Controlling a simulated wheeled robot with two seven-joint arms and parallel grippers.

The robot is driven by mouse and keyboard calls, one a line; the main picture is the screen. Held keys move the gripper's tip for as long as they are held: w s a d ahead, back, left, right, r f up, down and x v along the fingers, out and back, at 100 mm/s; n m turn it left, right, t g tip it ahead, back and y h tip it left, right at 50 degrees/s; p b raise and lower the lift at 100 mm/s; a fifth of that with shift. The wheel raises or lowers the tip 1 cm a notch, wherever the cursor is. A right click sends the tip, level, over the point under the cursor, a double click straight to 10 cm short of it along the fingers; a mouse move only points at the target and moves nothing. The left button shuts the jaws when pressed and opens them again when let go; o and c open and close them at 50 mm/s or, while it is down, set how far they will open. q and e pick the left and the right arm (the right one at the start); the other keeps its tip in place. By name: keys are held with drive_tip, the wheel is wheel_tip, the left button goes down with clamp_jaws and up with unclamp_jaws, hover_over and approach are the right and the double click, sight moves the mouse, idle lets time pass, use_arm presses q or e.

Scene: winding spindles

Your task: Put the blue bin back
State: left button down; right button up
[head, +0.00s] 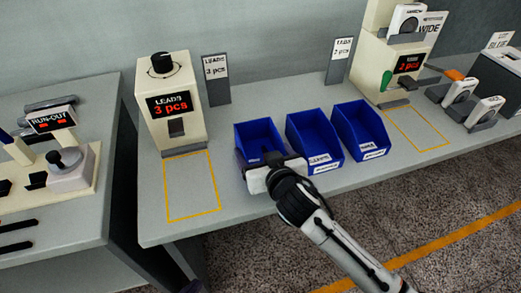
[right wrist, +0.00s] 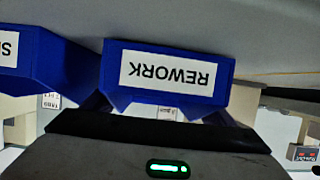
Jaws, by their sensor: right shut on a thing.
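Three blue bins stand in a row on the grey bench. The leftmost blue bin (head: 258,136) is open at the top and looks empty. My right gripper (head: 272,162) is at its front and shut on it, covering its label in the head view. In the right wrist view this bin (right wrist: 225,68) appears upside down, with a white REWORK label, close beyond my right gripper (right wrist: 157,110). The bin appears upright on the bench or very close to it; I cannot tell which. My left gripper is not in view.
The middle bin (head: 313,138) and right bin (head: 361,131) stand close to the right. A LEADS dispenser (head: 171,103) stands at the left behind a yellow outlined area (head: 190,187), which is empty. Another dispenser (head: 394,58) stands at the right. The bench's front edge runs below the bins.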

drive_tip(key=shift+f, duration=0.1)
drive_tip(key=o, duration=0.7)
drive_tip(key=shift+f, duration=0.1)
drive_tip(key=o, duration=0.5)
drive_tip(key=shift+s+r, duration=0.1)
drive_tip(key=shift+r, duration=0.2)
drive_tip(key=v, duration=1.1)
drive_tip(key=shift+s+d+r+p, duration=0.15)
drive_tip(key=shift+s+p, duration=0.2)
